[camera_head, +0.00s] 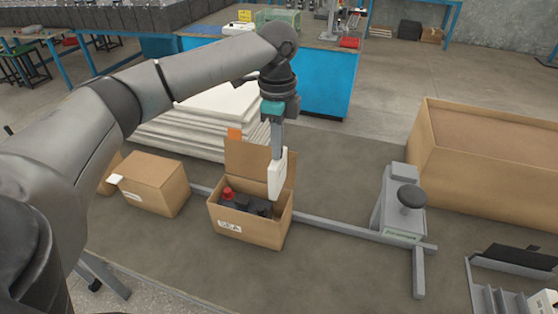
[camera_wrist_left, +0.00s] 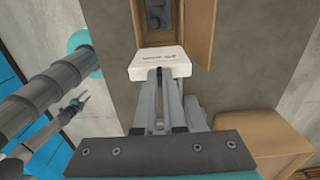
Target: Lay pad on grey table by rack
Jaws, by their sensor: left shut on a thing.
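My left gripper (camera_head: 277,150) is shut on a white pad (camera_head: 277,176) with rounded edges. The pad hangs upright over the open cardboard box (camera_head: 246,230), in front of its raised flap. In the left wrist view, the pad (camera_wrist_left: 160,60) shows dark print on one edge, between the fingertips (camera_wrist_left: 160,78). The grey table (camera_head: 330,265) spreads under the box. A grey rack (camera_head: 485,298) stands at the lower right, cut by the picture edge. My right gripper is not in view.
The open box holds a dark item with a red cap (camera_head: 227,193). A closed box (camera_head: 150,184) stands left. A grey device with a black knob (camera_head: 400,208) stands between open box and rack. A large carton (camera_head: 490,170) is at right. White sheets (camera_head: 200,120) lie stacked behind.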

